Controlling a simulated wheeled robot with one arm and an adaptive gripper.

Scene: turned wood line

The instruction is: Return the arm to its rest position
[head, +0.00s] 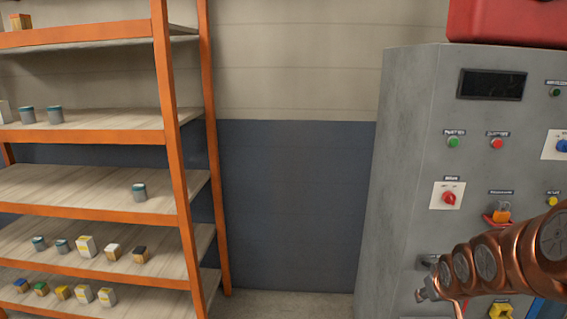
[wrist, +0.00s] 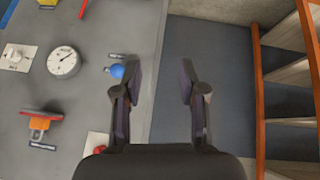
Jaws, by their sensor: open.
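My arm, copper-coloured, reaches in from the right edge of the head view, in front of the grey control cabinet (head: 408,150). My gripper shows in the wrist view (wrist: 160,85) with its two dark fingers apart and nothing between them. Past the fingers are the cabinet's face on the left and the blue lower wall on the right. In the head view the fingers cannot be made out clearly at the end of the arm.
An orange shelf rack (head: 178,140) with small cans and boxes stands at left. The cabinet carries buttons, a red knob (head: 449,198) and an orange padlock (head: 501,211). A red case (head: 505,22) sits on top. Bare wall (head: 295,200) and floor lie between rack and cabinet.

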